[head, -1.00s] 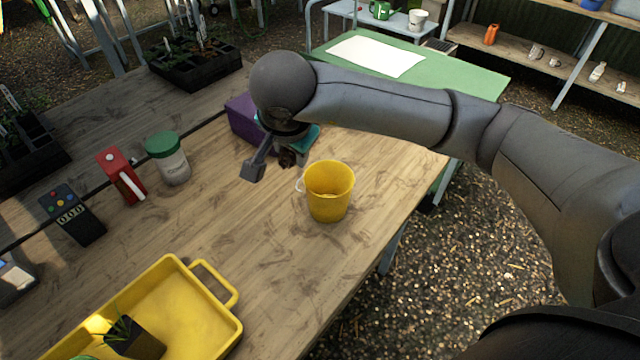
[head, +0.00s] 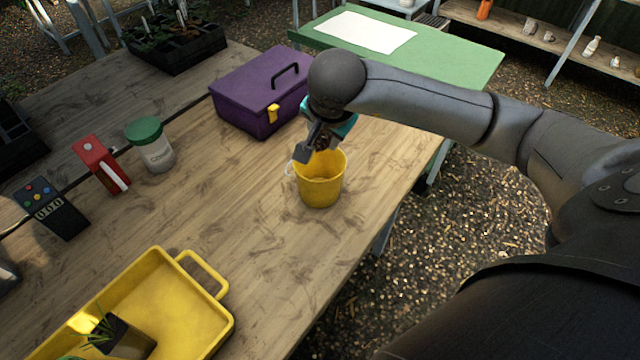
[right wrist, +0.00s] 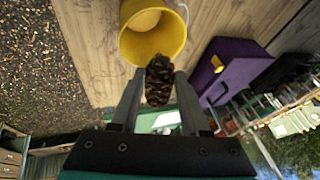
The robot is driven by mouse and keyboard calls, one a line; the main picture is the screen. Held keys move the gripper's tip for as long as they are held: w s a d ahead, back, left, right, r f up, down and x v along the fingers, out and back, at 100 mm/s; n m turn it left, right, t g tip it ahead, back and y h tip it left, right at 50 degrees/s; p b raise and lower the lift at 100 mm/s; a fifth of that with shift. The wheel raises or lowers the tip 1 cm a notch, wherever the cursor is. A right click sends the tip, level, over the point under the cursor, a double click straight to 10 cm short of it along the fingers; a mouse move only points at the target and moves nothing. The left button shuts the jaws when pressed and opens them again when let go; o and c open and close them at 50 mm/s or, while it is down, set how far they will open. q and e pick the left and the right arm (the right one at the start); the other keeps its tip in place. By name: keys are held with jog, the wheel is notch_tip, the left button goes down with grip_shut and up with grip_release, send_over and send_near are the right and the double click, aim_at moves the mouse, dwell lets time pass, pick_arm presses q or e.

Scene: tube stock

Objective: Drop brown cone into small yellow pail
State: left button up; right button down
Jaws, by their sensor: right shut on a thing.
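The small yellow pail (head: 321,188) stands upright on the wooden table in the head view, its handle hanging at its left side. It also shows in the right wrist view (right wrist: 168,44), its open mouth toward the camera. The brown cone (right wrist: 158,82) is held between the fingers of my right gripper (right wrist: 158,92), its tip overlapping the pail's near rim in that view. In the head view my right gripper (head: 316,142) is at the pail's back rim, and the cone (head: 325,141) is mostly hidden by the fingers. My left gripper is in neither view.
A purple toolbox (head: 252,92) stands behind the pail. A yellow tray (head: 190,318) holds a potted plant. The table between tray and pail is clear.

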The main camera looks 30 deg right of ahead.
jog(key=shift+f+b, duration=0.35)
jog(key=shift+f, duration=0.6)
jog(key=shift+c, duration=1.6)
grip_release()
jog(key=p+v, duration=0.1)
jog(key=v, duration=1.4)
jog(key=shift+p, duration=0.3)
jog(key=shift+s+r, duration=0.1)
